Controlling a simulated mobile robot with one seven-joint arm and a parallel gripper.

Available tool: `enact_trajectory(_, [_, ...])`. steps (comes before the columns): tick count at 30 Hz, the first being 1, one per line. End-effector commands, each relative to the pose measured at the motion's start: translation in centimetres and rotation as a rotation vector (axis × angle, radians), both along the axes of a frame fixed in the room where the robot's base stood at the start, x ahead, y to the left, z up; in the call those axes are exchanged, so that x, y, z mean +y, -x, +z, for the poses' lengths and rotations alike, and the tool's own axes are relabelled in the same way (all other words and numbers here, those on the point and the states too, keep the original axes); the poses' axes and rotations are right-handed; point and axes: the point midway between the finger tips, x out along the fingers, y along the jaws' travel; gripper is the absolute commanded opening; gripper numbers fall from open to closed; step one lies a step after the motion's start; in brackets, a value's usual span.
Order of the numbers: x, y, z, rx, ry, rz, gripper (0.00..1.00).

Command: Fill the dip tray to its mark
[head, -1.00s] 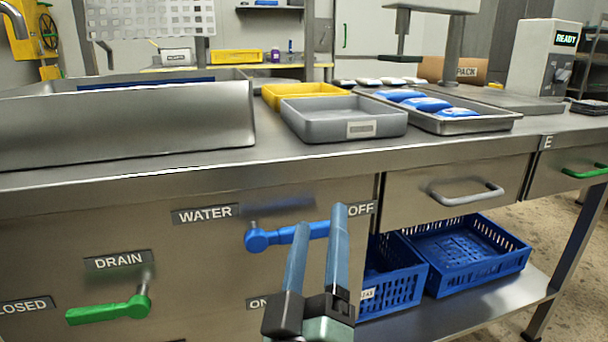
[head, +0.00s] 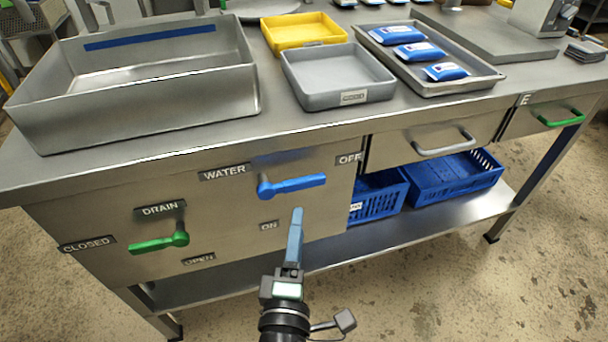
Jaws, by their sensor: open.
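The dip tray (head: 160,112) is a large steel basin at the left of the bench, with a blue mark band (head: 150,38) on its inner back wall. Its floor looks bare grey; I cannot tell any water in it. The blue WATER lever (head: 292,186) on the front panel lies level, its end pointing right towards OFF. The green DRAIN lever (head: 160,243) points left towards CLOSED. My gripper (head: 296,215) is open and empty, just below the blue lever and apart from it in the picture. One finger largely hides the other.
A grey tray (head: 338,78), a yellow tray (head: 302,32) and a steel tray (head: 432,62) with blue pouches stand on the bench. A drawer handle (head: 445,142) sticks out at the right. Blue crates (head: 455,176) sit on the lower shelf (head: 400,225).

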Motion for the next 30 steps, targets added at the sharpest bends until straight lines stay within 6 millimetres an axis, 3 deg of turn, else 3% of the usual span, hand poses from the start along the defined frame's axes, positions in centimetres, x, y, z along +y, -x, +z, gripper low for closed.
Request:
enact_trajectory(12, [-1.0, -7.4, 0.0, -0.003, -0.002, -0.001, 0.60])
enact_trajectory(18, [-1.3, -10.0, 0.0, -0.002, -0.002, 0.000, 0.60])
enact_trajectory(30, [-1.5, -11.4, 0.1, -0.001, -0.004, -0.001, 0.60])
